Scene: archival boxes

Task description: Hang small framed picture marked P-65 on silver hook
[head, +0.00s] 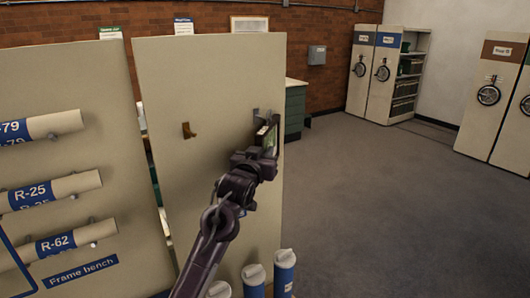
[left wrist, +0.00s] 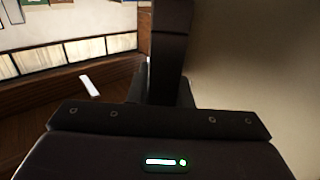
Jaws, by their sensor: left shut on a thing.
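The small framed picture (head: 269,134) shows nearly edge-on in the head view, dark-framed with a greenish face. Its P-65 mark is not readable. My left gripper (head: 262,153) is shut on its lower part and holds it upright close to the beige panel (head: 215,75). The silver hook (head: 256,114) shows at the picture's upper left; I cannot tell whether they touch. A brown hook (head: 187,130) on the same panel is empty. In the left wrist view my dark gripper (left wrist: 172,70) fills the middle, and the picture cannot be made out. My right gripper is not in view.
At left a second panel carries labelled rolls (head: 50,190) on pegs and a "Frame bench" sign (head: 80,271). Blue-banded tubes (head: 284,272) stand at the bottom. A green cabinet (head: 295,108) is behind the panel. The grey floor (head: 390,200) at right is clear.

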